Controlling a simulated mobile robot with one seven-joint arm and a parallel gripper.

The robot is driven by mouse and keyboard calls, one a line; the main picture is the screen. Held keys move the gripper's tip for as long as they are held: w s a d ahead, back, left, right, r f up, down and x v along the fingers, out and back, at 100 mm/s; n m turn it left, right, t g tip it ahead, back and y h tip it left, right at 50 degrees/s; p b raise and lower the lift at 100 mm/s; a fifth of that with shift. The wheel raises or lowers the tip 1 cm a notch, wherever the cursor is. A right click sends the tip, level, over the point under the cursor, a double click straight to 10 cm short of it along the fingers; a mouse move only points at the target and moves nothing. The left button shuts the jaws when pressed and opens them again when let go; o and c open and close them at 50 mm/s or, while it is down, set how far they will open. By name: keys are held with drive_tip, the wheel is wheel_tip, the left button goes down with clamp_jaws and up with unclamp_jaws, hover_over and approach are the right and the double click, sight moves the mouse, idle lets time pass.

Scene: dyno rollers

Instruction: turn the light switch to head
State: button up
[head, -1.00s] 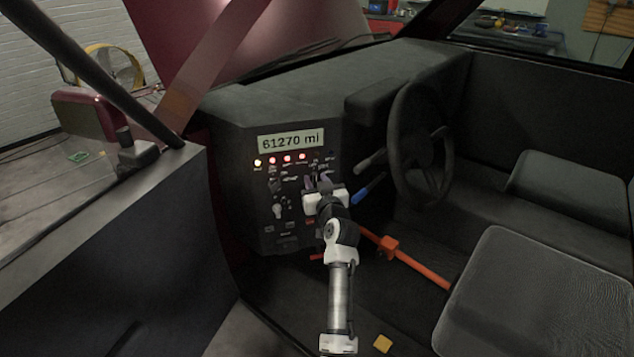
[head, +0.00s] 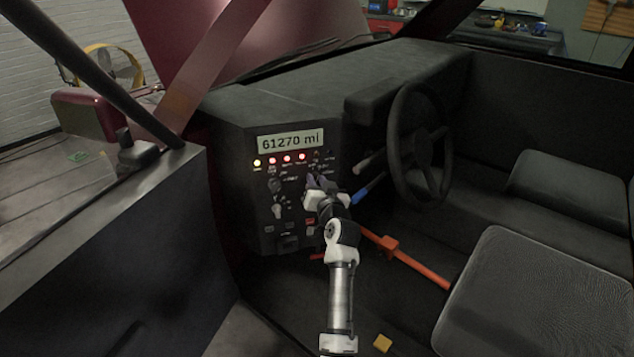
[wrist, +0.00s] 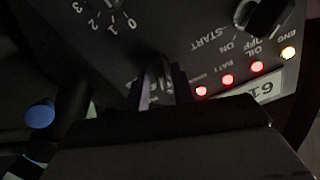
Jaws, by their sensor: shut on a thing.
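The dashboard panel (head: 255,200) faces me left of the steering wheel. My gripper (head: 317,182) is at its upper right part, below the row of warning lights. In the wrist view, the two fingers of my gripper (wrist: 162,88) are shut on a small dark knob (wrist: 160,68), one finger on each side. I take this knob for the light switch. Its labels and pointer are mostly hidden by the fingers, so I cannot tell which position it points to.
The ignition knob (wrist: 268,16), marked OFF, ON and START, is close by. Below the 61270 mi display (head: 291,141), one yellow and several red lights glow. The steering wheel (head: 420,145), a blue-tipped lever (head: 362,195) and an orange-red lever (head: 410,262) are to the right.

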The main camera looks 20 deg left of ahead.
drive_tip(key=m+p, duration=0.2)
drive_tip(key=m, duration=0.4)
drive_tip(key=shift+d, duration=0.1)
drive_tip(key=m, duration=0.2)
drive_tip(key=m+p, duration=0.1)
drive_tip(key=m, duration=0.1)
drive_tip(key=m+p, duration=0.1)
drive_tip(key=m, duration=0.1)
drive_tip(key=shift+w+d+f, duration=0.1)
drive_tip(key=shift+f, duration=0.15)
idle(0.4)
drive_tip(key=o, duration=0.7)
drive_tip(key=b+v, duration=0.2)
drive_tip(key=v, duration=1.1)
drive_tip(key=shift+s+d, duration=0.25)
drive_tip(key=shift+s, duration=0.1)
